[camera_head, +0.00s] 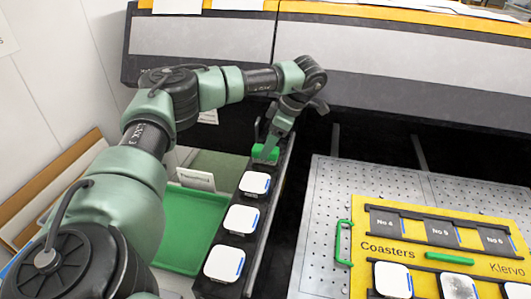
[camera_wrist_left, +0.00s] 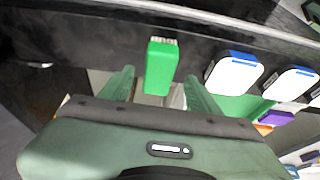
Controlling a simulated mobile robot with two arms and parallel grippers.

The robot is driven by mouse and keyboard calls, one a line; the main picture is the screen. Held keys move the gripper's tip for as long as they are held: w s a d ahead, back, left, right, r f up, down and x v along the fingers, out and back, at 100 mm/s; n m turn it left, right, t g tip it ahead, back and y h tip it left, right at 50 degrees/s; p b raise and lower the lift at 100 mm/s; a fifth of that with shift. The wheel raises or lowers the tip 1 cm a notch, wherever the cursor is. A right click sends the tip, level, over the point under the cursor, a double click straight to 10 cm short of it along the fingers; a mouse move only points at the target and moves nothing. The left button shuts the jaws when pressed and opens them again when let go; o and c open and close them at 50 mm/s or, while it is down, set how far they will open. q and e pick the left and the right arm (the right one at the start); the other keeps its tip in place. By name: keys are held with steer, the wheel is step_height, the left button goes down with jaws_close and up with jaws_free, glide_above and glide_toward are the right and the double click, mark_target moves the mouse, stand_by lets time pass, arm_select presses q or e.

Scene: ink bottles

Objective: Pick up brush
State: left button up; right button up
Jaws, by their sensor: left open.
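The brush (camera_wrist_left: 161,68) has a green block handle and pale bristles at its far end. In the head view the green brush (camera_head: 263,154) is at the back end of a dark narrow rack (camera_head: 252,216). My left gripper (camera_wrist_left: 158,80) is open, with one green finger to each side of the brush's near end. It does not visibly grip it. In the head view my left gripper (camera_head: 272,138) is right at the brush and partly covers it. My right gripper is not in view.
Several white square coasters (camera_head: 243,219) lie on the rack in front of the brush. A green tray (camera_head: 188,225) is to its left. A yellow coasters board (camera_head: 440,237) lies on a perforated metal table (camera_head: 318,200) at the right. A dark cabinet (camera_head: 400,62) stands behind.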

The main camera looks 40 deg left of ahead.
arm_select(q)
steer(key=x, duration=0.3)
steer(key=shift+a+f, duration=0.15)
steer(key=shift+c, duration=0.3)
steer(key=shift+w, duration=0.1)
jaws_close()
step_height(320, 180, up, 20)
steer(key=shift+p, duration=0.45)
